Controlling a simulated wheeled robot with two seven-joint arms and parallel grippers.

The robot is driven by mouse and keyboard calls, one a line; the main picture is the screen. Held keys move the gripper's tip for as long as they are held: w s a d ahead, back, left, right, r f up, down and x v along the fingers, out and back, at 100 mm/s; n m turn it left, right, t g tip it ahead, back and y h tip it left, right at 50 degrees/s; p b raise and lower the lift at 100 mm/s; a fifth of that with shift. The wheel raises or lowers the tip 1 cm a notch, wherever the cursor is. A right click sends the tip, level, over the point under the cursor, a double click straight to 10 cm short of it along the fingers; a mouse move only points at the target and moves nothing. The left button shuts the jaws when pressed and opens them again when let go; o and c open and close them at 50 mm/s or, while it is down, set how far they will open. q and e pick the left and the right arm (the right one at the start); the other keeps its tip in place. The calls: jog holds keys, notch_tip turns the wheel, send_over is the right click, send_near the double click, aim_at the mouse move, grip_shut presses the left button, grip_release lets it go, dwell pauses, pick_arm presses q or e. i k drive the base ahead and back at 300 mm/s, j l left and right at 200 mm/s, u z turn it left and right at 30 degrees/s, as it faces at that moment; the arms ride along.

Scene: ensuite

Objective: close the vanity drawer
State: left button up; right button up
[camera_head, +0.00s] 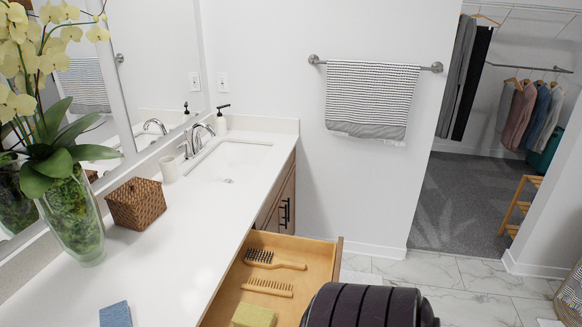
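The vanity drawer (239,284) stands open, pulled out to the right from under the white countertop. Its light wooden inside shows, and the top edge of its front (339,250) shows at the right. In it lie a wooden hairbrush (275,261), a wooden comb (267,287) and a yellow-green sponge-like block (253,315). A dark ribbed rounded shape at the bottom of the picture, which seems to be part of my arm, hides the near part of the drawer front. Neither of my grippers can be seen.

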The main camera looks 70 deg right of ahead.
aim_at(322, 259)
jog(key=z, duration=0.45)
jog(key=k+l+z, duration=0.1)
jog(key=z, duration=0.8)
jog(key=k+l+z, duration=0.1)
jog(key=z, duration=0.3)
jog(key=l+z, duration=0.15)
jog(key=z, duration=0.3)
jog(key=k+l+u, duration=0.1)
jog(key=k, duration=0.1)
